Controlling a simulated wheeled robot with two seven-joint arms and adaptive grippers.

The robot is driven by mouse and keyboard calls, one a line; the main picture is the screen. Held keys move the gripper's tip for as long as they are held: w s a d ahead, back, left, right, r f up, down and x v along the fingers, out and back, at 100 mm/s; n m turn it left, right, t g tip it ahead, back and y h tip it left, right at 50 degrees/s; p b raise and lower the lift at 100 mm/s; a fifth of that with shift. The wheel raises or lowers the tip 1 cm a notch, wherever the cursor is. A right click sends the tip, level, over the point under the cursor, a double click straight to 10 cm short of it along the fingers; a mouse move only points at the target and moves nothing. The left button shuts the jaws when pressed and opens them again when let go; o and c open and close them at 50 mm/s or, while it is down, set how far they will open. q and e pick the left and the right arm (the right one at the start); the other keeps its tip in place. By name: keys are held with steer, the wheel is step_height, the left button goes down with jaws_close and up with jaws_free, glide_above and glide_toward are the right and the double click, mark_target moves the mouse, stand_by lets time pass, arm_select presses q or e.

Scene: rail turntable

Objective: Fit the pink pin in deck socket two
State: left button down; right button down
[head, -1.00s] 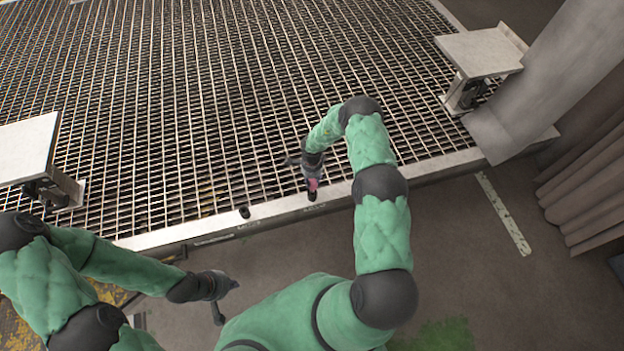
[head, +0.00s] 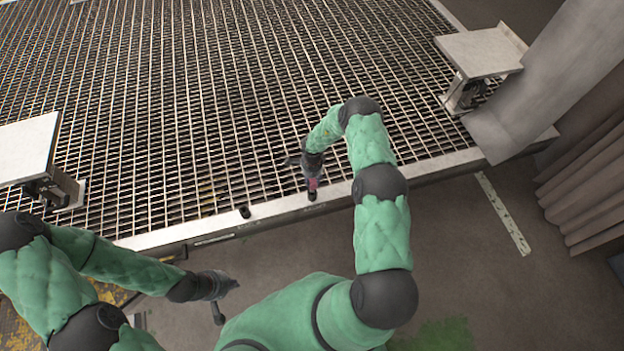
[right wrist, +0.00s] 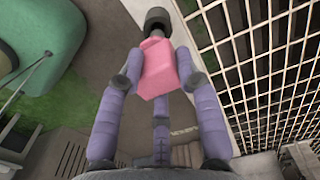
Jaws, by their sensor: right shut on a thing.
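The pink pin shows in the right wrist view (right wrist: 158,68), gripped between the purple fingers of my right gripper (right wrist: 160,75). Its grey shank points at a dark round socket (right wrist: 158,20) on the deck's pale edge; I cannot tell how far the shank is in. In the head view the pin is a small pink patch (head: 313,184) under my right gripper (head: 310,176), just above that socket (head: 311,196). Another dark socket (head: 245,212) lies further left along the edge. My left gripper (head: 226,296) hangs below the deck edge, away from the pin; its fingers are unclear.
The metal grating deck (head: 200,100) fills the back. Its pale edge strip (head: 275,208) runs across the front. A raised plate (head: 482,52) stands at the right and another (head: 25,148) at the left. A large grey post (head: 560,80) rises at the right. The deck edge between the sockets is clear.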

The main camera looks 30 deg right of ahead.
steer(key=shift+f+b, duration=2.05)
steer(key=shift+f, duration=0.75)
steer(key=c, duration=0.8)
jaws_free()
steer(key=shift+r, duration=0.1)
step_height(320, 180, up, 12)
steer(key=shift+f, duration=0.1)
